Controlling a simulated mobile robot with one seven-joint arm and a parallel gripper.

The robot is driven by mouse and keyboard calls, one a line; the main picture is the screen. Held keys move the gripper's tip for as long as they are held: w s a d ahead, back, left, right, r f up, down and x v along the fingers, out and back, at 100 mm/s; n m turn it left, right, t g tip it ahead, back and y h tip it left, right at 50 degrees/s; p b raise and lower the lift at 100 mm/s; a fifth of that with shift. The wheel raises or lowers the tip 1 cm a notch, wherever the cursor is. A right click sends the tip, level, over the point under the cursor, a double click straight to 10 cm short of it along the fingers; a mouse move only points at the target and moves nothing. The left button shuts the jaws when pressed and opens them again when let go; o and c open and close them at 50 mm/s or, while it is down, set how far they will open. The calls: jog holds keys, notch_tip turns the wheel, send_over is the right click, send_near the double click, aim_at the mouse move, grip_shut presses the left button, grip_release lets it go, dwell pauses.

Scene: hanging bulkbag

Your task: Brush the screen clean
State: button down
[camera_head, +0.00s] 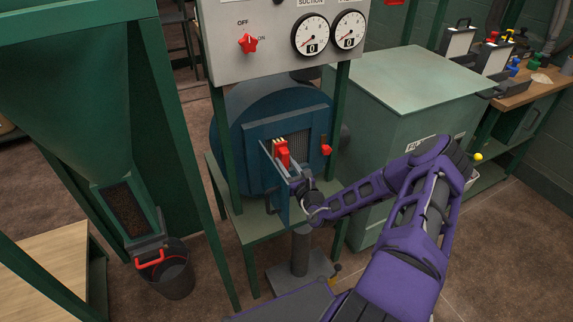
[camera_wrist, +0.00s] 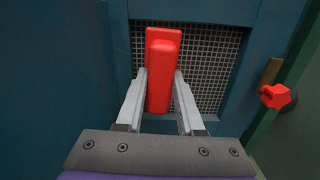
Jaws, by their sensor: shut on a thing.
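The screen (camera_wrist: 208,65) is a grey mesh set in the blue housing's opening, and it also shows in the head view (camera_head: 299,147). My gripper (camera_wrist: 160,88) is shut on a red brush (camera_wrist: 161,72), with one finger on each side of it. The brush is held upright in front of the mesh, toward its left part, and also shows in the head view (camera_head: 282,153). Its bristles are mostly hidden, and I cannot tell whether they touch the mesh. A blue door (camera_head: 277,186) stands open at the left of the opening.
A red knob (camera_wrist: 277,96) sits right of the opening. A grey panel (camera_head: 275,62) with two gauges and a red switch is above. A green cabinet (camera_head: 409,75) stands to the right. A hopper (camera_head: 70,90) and black bucket (camera_head: 172,278) are at left.

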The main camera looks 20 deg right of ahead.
jog(key=shift+w, duration=0.2)
jog(key=shift+d, duration=0.1)
jog(key=shift+w+a+r+p, duration=0.2)
jog(key=shift+w+a+p, duration=0.1)
jog(key=shift+p, duration=0.8)
dwell(0.4)
jog(key=shift+s+p, duration=0.5)
jog(key=shift+s, duration=0.05)
jog(key=shift+s+d+f+p, duration=0.15)
jog(key=shift+s+p, duration=0.35)
jog(key=shift+s, duration=0.8)
jog(key=shift+s+d+p, duration=0.1)
jog(key=shift+s+p, duration=0.4)
jog(key=shift+s, duration=0.75)
